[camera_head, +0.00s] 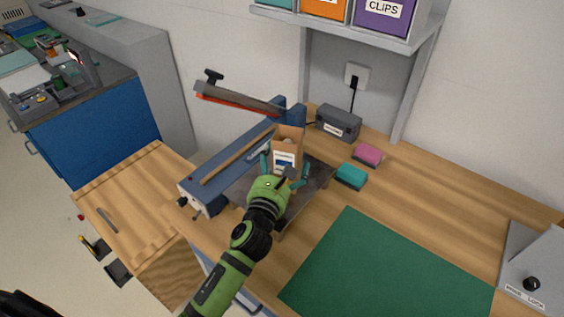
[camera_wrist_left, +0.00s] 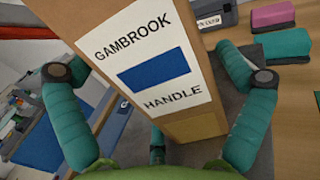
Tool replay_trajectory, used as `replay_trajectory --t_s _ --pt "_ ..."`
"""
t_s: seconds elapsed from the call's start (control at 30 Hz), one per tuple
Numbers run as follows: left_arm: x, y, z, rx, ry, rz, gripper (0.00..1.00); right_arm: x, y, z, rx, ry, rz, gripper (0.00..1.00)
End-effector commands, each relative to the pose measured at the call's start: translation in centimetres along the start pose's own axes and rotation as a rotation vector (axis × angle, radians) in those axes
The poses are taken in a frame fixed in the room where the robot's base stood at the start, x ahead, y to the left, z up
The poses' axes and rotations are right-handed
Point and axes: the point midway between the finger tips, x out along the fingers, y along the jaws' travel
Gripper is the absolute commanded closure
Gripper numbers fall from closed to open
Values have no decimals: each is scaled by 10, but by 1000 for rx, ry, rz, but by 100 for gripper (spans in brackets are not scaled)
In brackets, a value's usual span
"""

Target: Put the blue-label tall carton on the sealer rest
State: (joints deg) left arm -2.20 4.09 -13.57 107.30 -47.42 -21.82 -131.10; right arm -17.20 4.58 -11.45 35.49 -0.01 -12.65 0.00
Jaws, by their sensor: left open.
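The blue-label tall carton (camera_head: 288,142) is brown with an open top and a white label reading GAMBROOK HANDLE around a blue block. It looks upright at the grey sealer rest (camera_head: 316,184), in front of the blue sealer (camera_head: 230,158). Its base is partly hidden by my gripper, and I cannot fully tell its contact with the rest. My left gripper (camera_head: 286,170) is open, with its teal fingers on either side of the carton. In the left wrist view the carton (camera_wrist_left: 197,118) stands between the spread fingers, with gaps visible. My right gripper is not in view.
The sealer's raised arm (camera_head: 238,98) stands behind. A grey box (camera_head: 339,122), a pink block (camera_head: 368,154) and a teal block (camera_head: 351,176) lie to the right. A green mat (camera_head: 385,265) is bare. A shelf (camera_head: 345,22) with labelled bins hangs above.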

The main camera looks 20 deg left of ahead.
Motion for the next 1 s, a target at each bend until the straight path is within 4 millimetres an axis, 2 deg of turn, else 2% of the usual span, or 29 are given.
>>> replay_trajectory --t_s 0.17,0.23,0.7,0.83,1.0 --pt "0 0 5 1 -1 0 0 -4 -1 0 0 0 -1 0" --pt "-8 0 1 2 1 -1 0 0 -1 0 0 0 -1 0" --pt "-101 0 -1 0 2 -1 0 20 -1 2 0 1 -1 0" --pt "-114 0 1 -1 1 0 0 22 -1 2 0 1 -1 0" --pt "-120 0 3 0 -1 1 0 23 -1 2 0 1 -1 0"
